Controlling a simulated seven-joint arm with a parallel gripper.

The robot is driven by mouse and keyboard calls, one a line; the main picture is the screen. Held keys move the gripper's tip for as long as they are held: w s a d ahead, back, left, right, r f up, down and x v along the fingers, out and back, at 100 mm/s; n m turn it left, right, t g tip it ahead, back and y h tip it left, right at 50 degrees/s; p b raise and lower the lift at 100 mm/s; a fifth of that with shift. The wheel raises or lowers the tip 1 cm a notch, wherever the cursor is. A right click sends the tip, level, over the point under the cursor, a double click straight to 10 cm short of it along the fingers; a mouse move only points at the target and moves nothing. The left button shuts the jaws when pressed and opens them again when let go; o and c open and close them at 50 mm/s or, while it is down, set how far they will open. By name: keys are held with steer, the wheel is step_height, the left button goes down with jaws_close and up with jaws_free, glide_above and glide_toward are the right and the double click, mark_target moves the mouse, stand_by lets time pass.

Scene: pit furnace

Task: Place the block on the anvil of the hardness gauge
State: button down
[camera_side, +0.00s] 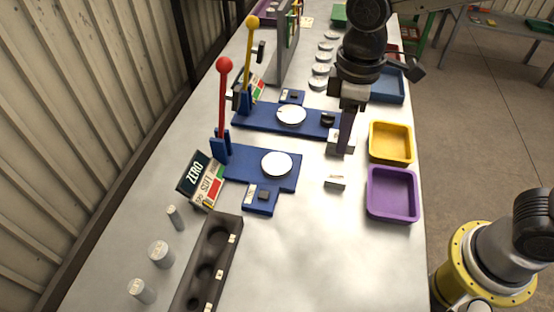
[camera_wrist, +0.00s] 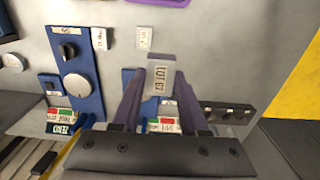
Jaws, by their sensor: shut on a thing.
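My gripper (camera_wrist: 160,80) is shut on a pale grey block (camera_wrist: 161,76) marked LOT 62, held between the two dark fingertips in the wrist view. In the side view my gripper (camera_side: 345,148) points down beside the right end of the yellow-lever gauge's blue base (camera_side: 250,119); a pale shape at its fingertips may be the block or a label tile. That gauge carries a round white anvil (camera_side: 291,115). The red-lever gauge has a blue base (camera_side: 235,163) and a bare round anvil (camera_side: 277,163). In the wrist view the block and fingers hide much of this gauge.
A small white tile (camera_side: 335,182) lies on the bench near the purple tray (camera_side: 392,194) and yellow tray (camera_side: 390,142). A ZERO/SOFT sign (camera_side: 200,182) and red lever (camera_side: 223,105) stand at left. A dark rack (camera_side: 208,265) and grey cylinders (camera_side: 161,254) are nearer.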

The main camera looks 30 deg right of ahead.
steer(key=w+a+f, duration=0.4)
steer(key=w, duration=0.3)
glide_above(277, 163)
steer(key=f, duration=0.4)
steer(key=shift+s+d+f, duration=0.25)
steer(key=shift+s+f, duration=0.15)
steer(key=shift+w+a+f, duration=0.25)
steer(key=shift+w+f, duration=0.2)
steer(key=shift+f, duration=1.7)
steer(key=shift+f, duration=0.2)
steer(key=shift+c, duration=2.2)
jaws_free()
steer(key=shift+r, duration=0.1)
step_height(277, 163, up, 12)
